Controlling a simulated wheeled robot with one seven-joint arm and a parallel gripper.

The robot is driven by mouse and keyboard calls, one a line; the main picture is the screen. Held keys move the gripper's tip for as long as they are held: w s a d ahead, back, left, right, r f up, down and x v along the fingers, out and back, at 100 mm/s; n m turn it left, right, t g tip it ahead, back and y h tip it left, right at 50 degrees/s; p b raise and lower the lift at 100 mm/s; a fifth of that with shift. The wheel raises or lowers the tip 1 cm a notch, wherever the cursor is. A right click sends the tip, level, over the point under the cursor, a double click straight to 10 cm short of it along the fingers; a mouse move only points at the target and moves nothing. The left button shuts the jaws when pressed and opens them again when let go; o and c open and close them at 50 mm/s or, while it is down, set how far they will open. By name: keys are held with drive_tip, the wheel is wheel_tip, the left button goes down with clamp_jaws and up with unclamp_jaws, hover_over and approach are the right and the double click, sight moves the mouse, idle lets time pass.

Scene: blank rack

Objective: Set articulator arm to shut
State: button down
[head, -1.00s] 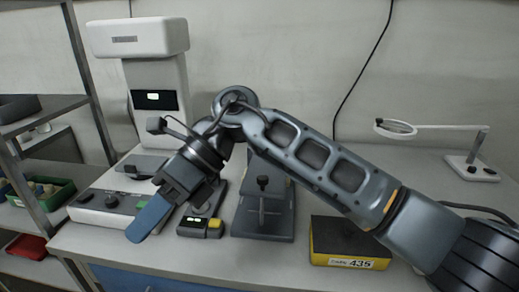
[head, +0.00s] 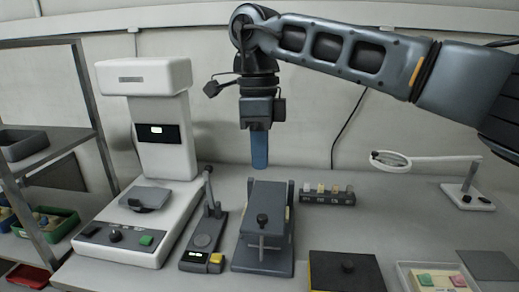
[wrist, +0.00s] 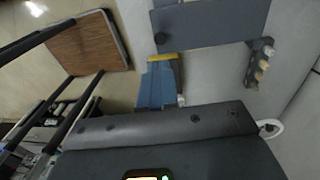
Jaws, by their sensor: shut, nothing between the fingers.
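The device that looks like the articulator (head: 264,205) is a dark grey stand at the middle of the bench, with a flat base, side plates and a black knob at its front. Its upper plate extends over the base; I cannot tell whether it is fully down. My gripper (head: 259,150) hangs above and behind it, pointing down, with its blue fingers shut and empty. The fingers look clear of the device in the head view.
A lever device (head: 203,238) and a white machine (head: 163,125) stand left of the articulator. A small rack with several blanks (head: 327,197) is behind right. A black-topped box (head: 345,272), clear tray (head: 402,274) and magnifier lamp (head: 392,161) are right.

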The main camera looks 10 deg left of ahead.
sight(260, 219)
drive_tip(key=f, duration=0.7)
drive_tip(key=s+f+p, duration=0.1)
drive_tip(key=f, duration=0.2)
drive_tip(key=shift+d+f, duration=0.15)
drive_tip(key=shift+f, duration=0.1)
drive_tip(key=shift+s+f+t+b, duration=0.15)
drive_tip(key=shift+f+t+b, duration=0.15)
drive_tip(key=shift+f+b, duration=0.25)
drive_tip(key=shift+s+f+t+b, duration=0.15)
drive_tip(key=shift+f+t+b, duration=0.15)
drive_tip(key=shift+f+b, duration=0.25)
drive_tip(key=shift+s+f, duration=0.25)
